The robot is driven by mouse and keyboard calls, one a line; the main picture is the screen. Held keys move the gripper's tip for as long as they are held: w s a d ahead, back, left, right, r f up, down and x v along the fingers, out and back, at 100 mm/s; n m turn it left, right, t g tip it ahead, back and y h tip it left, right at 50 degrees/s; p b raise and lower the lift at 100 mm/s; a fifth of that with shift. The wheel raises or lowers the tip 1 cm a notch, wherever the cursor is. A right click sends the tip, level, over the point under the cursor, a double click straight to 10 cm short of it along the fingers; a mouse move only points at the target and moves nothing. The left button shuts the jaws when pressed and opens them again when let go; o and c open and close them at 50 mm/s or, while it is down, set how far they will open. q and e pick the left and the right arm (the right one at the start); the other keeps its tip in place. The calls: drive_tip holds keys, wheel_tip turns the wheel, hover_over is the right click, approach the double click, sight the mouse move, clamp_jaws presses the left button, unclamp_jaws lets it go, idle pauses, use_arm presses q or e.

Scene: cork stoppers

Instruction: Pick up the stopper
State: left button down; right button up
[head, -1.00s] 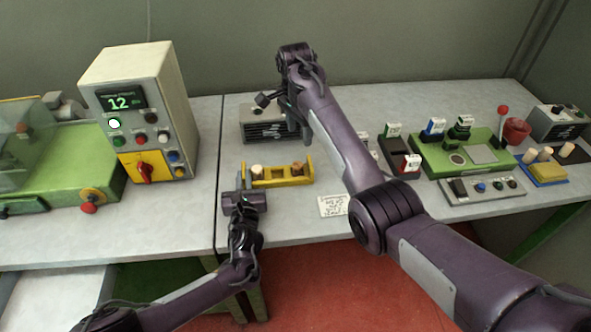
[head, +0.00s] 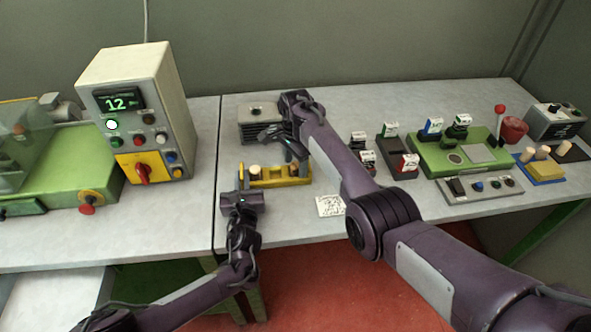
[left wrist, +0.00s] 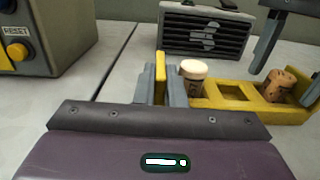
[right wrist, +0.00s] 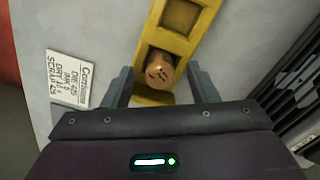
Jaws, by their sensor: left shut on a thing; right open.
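A brown cork stopper (right wrist: 159,70) with dark marks on its top stands in the end compartment of a yellow rack (head: 272,182). It also shows at the right in the left wrist view (left wrist: 279,84). A pale-topped stopper (left wrist: 193,75) stands at the rack's other end; the compartments between look empty. My left gripper (left wrist: 161,88) is shut on the upright yellow end wall of the rack. My right gripper (right wrist: 162,86) is open and empty. Its fingers point down above the brown stopper, one on each side of it in the right wrist view, apart from it.
A grey vented box (head: 262,122) stands close behind the rack. A printed card (head: 331,205) lies front right of it. A control box (head: 140,110) stands at the left. A green fixture (head: 462,155) and small boxes occupy the right.

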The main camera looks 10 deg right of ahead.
sight(295, 164)
drive_tip(key=shift+f, duration=0.35)
drive_tip(key=shift+c, duration=0.2)
drive_tip(key=c, duration=1)
wheel_tip(295, 164, up, 10)
use_arm(q)
drive_tip(key=c, duration=1.4)
unclamp_jaws()
drive_tip(key=shift+c, duration=0.2)
